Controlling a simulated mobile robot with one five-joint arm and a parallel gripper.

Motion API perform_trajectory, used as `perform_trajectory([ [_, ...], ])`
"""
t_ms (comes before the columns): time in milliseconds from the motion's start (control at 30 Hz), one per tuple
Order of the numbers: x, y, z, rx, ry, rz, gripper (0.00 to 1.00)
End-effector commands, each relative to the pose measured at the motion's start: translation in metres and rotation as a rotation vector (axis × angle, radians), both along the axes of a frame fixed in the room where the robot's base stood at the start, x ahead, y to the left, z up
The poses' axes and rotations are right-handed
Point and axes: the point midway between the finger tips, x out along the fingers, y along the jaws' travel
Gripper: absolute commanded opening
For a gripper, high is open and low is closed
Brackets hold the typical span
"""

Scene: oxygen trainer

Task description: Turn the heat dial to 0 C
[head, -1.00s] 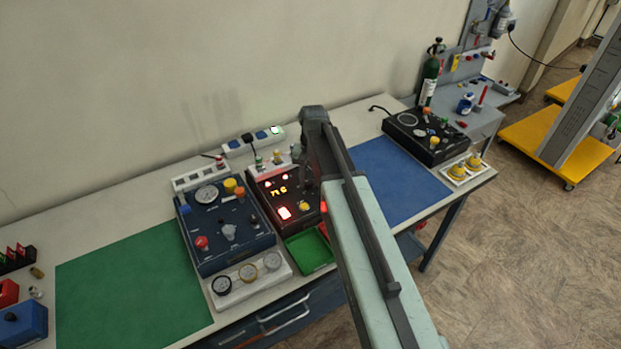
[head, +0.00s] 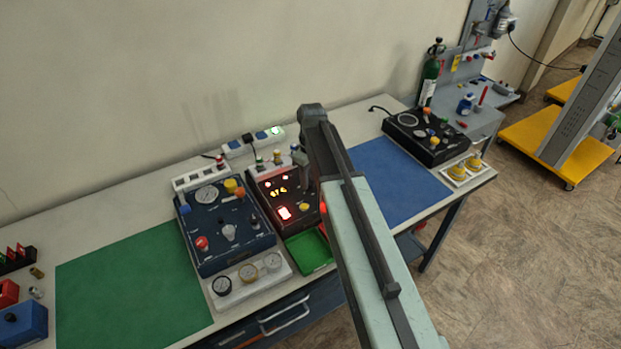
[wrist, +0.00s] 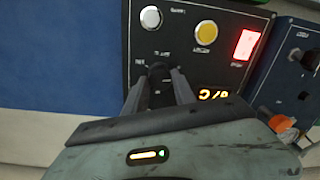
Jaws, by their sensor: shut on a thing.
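The black panel (head: 270,190) stands mid-bench and carries an amber lit display (head: 279,191), whose digits are too small to read surely. In the wrist view the panel appears upside down, with the display (wrist: 213,95) partly cut by my gripper. My gripper (wrist: 160,76) is shut on a small dark dial (wrist: 157,68) on the panel face. The dial is mostly hidden between the fingers, and its pointer and scale are not readable. In the head view my arm covers the panel's right side.
Close by on the panel are a yellow knob (wrist: 206,32), a pale knob (wrist: 150,17) and a red lit switch (wrist: 246,44). A blue trainer box (head: 225,225) stands left of the panel. A green tray (head: 310,250) lies in front. The blue mat (head: 400,180) is clear.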

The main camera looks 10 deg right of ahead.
Motion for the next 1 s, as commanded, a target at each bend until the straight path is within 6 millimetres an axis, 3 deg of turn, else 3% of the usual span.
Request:
perform_trajectory([
  [500,0.0025,0.0008,0.0002,-0.001,-0.006,0.330,0.00],
  [1000,0.0024,0.0013,0.0001,-0.001,-0.006,0.392,0.00],
])
